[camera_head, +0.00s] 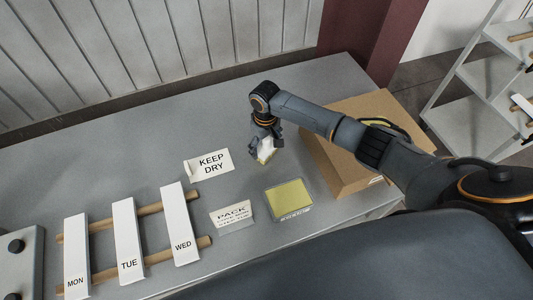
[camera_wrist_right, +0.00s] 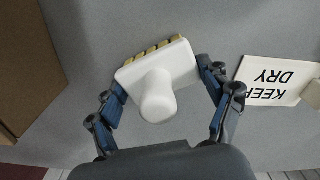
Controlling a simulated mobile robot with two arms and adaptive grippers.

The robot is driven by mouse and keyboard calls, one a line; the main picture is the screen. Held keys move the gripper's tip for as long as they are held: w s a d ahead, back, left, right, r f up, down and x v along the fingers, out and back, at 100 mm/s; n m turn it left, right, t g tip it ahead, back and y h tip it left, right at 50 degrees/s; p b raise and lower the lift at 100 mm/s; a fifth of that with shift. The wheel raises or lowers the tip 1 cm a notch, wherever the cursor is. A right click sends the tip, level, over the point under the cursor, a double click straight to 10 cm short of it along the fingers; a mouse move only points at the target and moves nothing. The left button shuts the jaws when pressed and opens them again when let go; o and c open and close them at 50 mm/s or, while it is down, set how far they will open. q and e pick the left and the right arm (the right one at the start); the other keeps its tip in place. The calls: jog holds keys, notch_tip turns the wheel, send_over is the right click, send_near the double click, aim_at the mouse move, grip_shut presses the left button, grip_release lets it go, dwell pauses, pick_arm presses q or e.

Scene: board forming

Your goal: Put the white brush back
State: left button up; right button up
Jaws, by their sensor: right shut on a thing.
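The white brush (camera_wrist_right: 158,80) has a rounded white handle and yellowish bristles. My right gripper (camera_wrist_right: 160,90) is shut on it, with blue fingers on both sides of its body in the right wrist view. In the head view the brush (camera_head: 266,150) hangs below my right gripper (camera_head: 266,138), over the grey table between the KEEP DRY card and the cardboard box; its exact height is hard to tell. A yellow pad in a shallow tray (camera_head: 290,198) lies nearer the front edge. My left gripper is not in view.
The KEEP DRY card (camera_head: 209,163) and PACK card (camera_head: 232,215) lie left of the pad. The cardboard box (camera_head: 340,165) stands at right. White boards marked MON, TUE (camera_head: 127,240) and WED lie across wooden rails. The table's back is clear.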

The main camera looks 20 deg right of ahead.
jog(key=shift+f, duration=0.2)
jog(key=o, duration=1.2)
notch_tip(320, 180, up, 12)
